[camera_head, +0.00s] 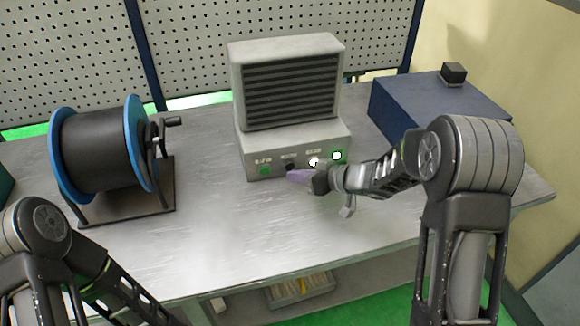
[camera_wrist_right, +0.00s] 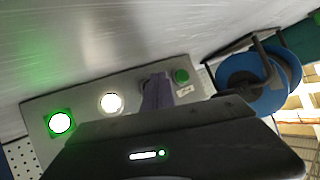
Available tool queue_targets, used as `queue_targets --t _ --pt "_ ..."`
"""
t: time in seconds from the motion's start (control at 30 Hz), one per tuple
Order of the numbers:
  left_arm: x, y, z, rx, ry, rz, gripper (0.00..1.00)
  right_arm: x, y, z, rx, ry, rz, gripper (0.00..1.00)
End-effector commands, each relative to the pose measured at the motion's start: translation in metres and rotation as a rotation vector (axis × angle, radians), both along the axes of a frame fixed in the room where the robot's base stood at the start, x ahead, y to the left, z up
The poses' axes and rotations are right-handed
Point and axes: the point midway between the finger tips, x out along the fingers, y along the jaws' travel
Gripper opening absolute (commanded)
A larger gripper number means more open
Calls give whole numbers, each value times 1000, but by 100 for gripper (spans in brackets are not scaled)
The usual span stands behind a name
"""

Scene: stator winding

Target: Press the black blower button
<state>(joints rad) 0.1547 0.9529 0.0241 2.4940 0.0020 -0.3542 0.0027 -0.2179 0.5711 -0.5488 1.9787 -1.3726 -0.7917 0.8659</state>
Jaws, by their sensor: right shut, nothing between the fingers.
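The blower (camera_head: 288,90) is a light grey box with dark slats, standing on the workbench. Its front panel carries a black button (camera_head: 290,166) between a green button (camera_head: 264,170) and a lit white button (camera_head: 314,162); a lit green one (camera_head: 337,155) is at the right end. In the right wrist view the fingertips (camera_wrist_right: 157,92) lie between the white and green buttons and hide the black one. I cannot tell if they touch it. Only my left arm's links show.
A black spool with blue rims (camera_head: 100,150) and a crank stands on the left of the bench. A blue box (camera_head: 435,105) with a small black block (camera_head: 453,73) sits behind my right arm. The bench (camera_head: 215,240) in front of the blower is clear.

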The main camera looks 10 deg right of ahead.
Motion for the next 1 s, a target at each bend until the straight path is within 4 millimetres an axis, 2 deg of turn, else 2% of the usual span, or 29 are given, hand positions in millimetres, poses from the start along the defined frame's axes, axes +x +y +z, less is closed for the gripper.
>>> queue_targets --t 0.77,1.0 --pt "0 0 0 0 0 0 36 0 0 0 0 0 0 0" --pt "0 0 6 0 0 0 36 6 0 1 0 0 0 0"
